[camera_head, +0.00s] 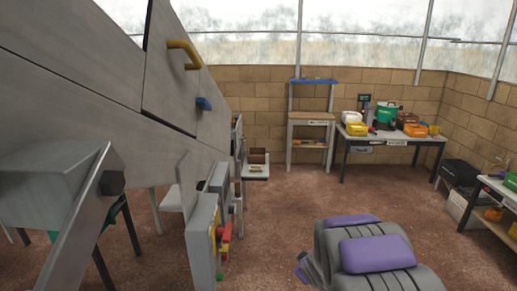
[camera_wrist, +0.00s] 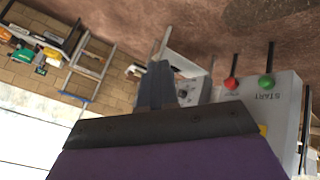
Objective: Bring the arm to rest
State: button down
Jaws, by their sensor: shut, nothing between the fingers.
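My arm (camera_head: 375,252) shows in the head view as grey ribbed links with purple pads, low and right of centre, above the brown floor. In the wrist view my gripper (camera_wrist: 156,84) shows as dark fingers closed together beyond a dark bracket and purple body. Nothing is held in it. The wrist view is upside down. The gripper's tip is not clear in the head view.
A grey control box (camera_wrist: 278,97) with red and green buttons and the word START is beside the gripper. A large grey panel (camera_head: 105,75) fills the left. A cluttered workbench (camera_head: 400,140) stands at the back right. Floor (camera_head: 285,215) between is open.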

jog(key=s+d+r+m+g+h, duration=0.25)
jog(key=s+d+r, duration=0.2)
jog(key=s, duration=0.45)
jog(key=s+a+r+m+g, duration=0.1)
jog(key=s+r+m+g, duration=0.1)
jog(key=s, duration=0.9)
jog(key=s+a+r+m+g+y, duration=0.1)
jog(key=s+a+r+g, duration=0.1)
jog(key=s, duration=1)
jog(key=s+a+r+m+g+y, duration=0.1)
jog(key=s+a+r+m+g, duration=0.1)
jog(key=s, duration=1)
notch_tip(320, 180, up, 2)
jog(key=shift+s+a+r+m+g, duration=0.2)
jog(key=shift+m+g, duration=0.15)
jog(key=shift+g, duration=0.5)
jog(key=shift+a, duration=0.1)
